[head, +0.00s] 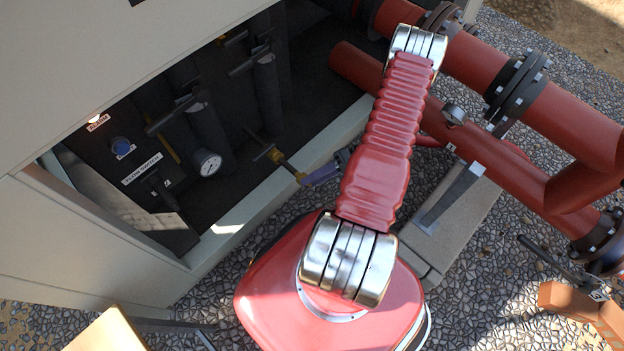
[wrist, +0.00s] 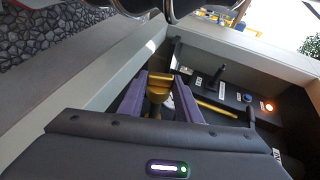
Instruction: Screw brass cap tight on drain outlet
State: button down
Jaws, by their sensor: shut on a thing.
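My gripper (wrist: 160,80) is shut on the brass cap (wrist: 158,88), which sits between its two purple fingers in the wrist view. In the head view my gripper (head: 312,177) reaches from the right to the brass drain outlet (head: 287,164) at the cabinet's front sill. The outlet and cap are in line there and appear to touch. I cannot tell how far the cap is threaded on. My red arm hides part of my gripper's body in the head view.
The open cabinet holds dark insulated pipes (head: 205,125), a pressure gauge (head: 207,163) and a switch panel (head: 120,150). Its pale sill (head: 245,205) runs close below the outlet. Large red pipes (head: 490,165) stand at the right. A concrete block (head: 465,205) lies on the pebbled ground.

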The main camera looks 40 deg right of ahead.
jog(key=shift+w+d, duration=0.1)
jog(key=shift+w, duration=0.05)
jog(key=c, duration=1.2)
grip_release()
jog(key=o, duration=0.5)
jog(key=shift+c, duration=0.2)
jog(key=v, duration=0.7)
jog(key=shift+d, duration=0.1)
jog(key=v, duration=1.3)
jog(key=shift+s+d, duration=0.2)
jog(key=shift+s, duration=0.05)
jog(key=shift+c, duration=0.4)
